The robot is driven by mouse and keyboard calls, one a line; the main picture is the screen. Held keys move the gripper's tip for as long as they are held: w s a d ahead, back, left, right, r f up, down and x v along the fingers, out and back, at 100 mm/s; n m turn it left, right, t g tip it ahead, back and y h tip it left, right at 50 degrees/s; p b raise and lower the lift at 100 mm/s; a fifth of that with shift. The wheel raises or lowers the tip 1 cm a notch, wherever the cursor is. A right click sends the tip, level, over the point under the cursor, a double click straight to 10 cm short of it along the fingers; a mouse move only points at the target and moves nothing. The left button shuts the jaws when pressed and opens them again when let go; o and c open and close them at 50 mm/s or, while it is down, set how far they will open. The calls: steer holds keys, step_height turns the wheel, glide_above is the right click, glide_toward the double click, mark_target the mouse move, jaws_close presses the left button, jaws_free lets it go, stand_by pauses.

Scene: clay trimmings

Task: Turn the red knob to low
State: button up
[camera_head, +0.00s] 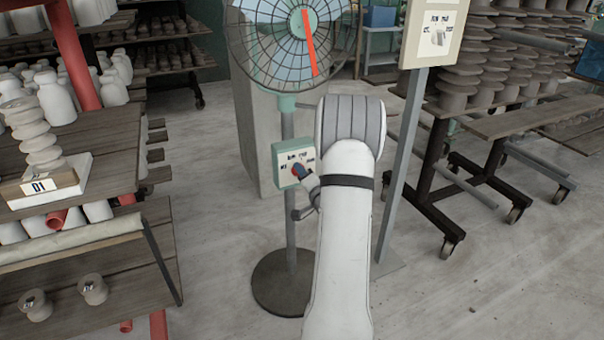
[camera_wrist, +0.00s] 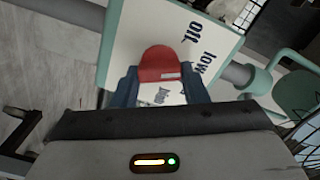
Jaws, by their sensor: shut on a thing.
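The red knob (camera_wrist: 157,64) sits on a pale control panel (camera_wrist: 128,30) with a green edge, in the wrist view. The words "off" and "low" show on the panel right of the knob; another label, between the fingers, is too blurred to read. My gripper (camera_wrist: 158,82) has its two blue fingers shut on the knob, one on each side. In the head view the panel (camera_head: 283,181) is on the stand of a green fan (camera_head: 288,101), and my gripper (camera_head: 303,173) reaches it from the right, hiding most of the knob. I cannot tell which label the knob points at.
A second panel with a pale knob (camera_head: 437,36) stands on a grey post (camera_head: 402,160) to the right. Shelves of pottery (camera_head: 60,240) stand at the left and wheeled racks (camera_head: 440,190) at the right. Bare floor (camera_head: 215,230) lies left of the fan stand.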

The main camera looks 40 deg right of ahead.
steer(key=shift+m, duration=0.4)
steer(key=o, duration=1)
steer(key=p+v, duration=0.1)
steer(key=v, duration=0.6)
steer(key=shift+s, duration=0.4)
